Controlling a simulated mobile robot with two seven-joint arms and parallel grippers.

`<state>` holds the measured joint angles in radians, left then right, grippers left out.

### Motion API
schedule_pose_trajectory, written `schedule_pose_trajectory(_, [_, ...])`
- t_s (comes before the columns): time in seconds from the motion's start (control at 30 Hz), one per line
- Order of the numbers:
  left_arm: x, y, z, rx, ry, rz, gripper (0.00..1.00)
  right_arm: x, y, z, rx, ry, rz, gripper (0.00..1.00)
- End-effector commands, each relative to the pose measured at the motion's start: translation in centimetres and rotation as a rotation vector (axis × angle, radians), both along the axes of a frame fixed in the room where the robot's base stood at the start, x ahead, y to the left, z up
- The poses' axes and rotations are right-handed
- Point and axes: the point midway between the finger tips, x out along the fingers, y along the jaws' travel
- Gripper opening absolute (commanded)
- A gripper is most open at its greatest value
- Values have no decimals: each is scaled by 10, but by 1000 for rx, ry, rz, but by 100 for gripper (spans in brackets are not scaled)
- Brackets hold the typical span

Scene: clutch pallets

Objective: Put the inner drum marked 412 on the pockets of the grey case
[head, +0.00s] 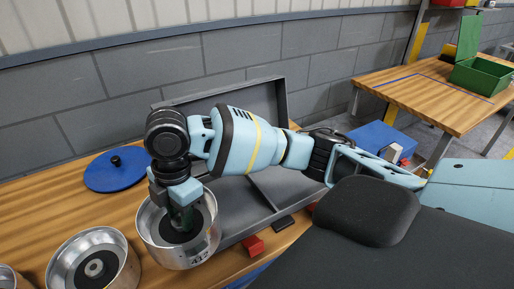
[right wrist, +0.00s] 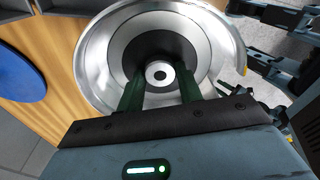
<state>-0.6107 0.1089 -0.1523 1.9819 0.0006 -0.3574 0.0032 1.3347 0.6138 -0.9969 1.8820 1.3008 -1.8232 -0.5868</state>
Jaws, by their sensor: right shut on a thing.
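The inner drum (head: 202,243) is a silvery metal bowl with a dark inside, and 412 shows on its lower outer wall. My right gripper (head: 183,218) is shut on its central hub. In the right wrist view, both fingers of the gripper (right wrist: 161,90) reach to the hub inside the drum (right wrist: 95,62). The drum looks upright and overlaps the left end of the open grey case (head: 238,205) in the head view. I cannot tell whether it touches anything below. My arm and the drum hide much of the case and its pockets. My left gripper is not in view.
Another metal drum (head: 125,268) stands at left on the wooden table, with part of one more at the corner. A blue lidded disc (head: 112,172) lies behind them. A red block (head: 253,246) and a dark block (head: 284,223) lie along the case's front.

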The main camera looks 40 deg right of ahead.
Motion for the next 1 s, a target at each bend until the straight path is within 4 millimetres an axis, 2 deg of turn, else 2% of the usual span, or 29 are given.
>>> schedule_pose_trajectory(0.2, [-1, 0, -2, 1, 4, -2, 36, 0, 8, 3, 5, -9, 205, 0])
schedule_pose_trajectory(0.4, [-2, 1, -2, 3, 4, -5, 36, -1, 10, 3, 5, -11, 296, 0])
schedule_pose_trajectory(0.83, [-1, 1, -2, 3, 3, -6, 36, -1, 9, 3, 4, -11, 310, 0])
schedule_pose_trajectory(1.0, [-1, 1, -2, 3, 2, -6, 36, 4, -8, 1, 1, -11, 305, 0])
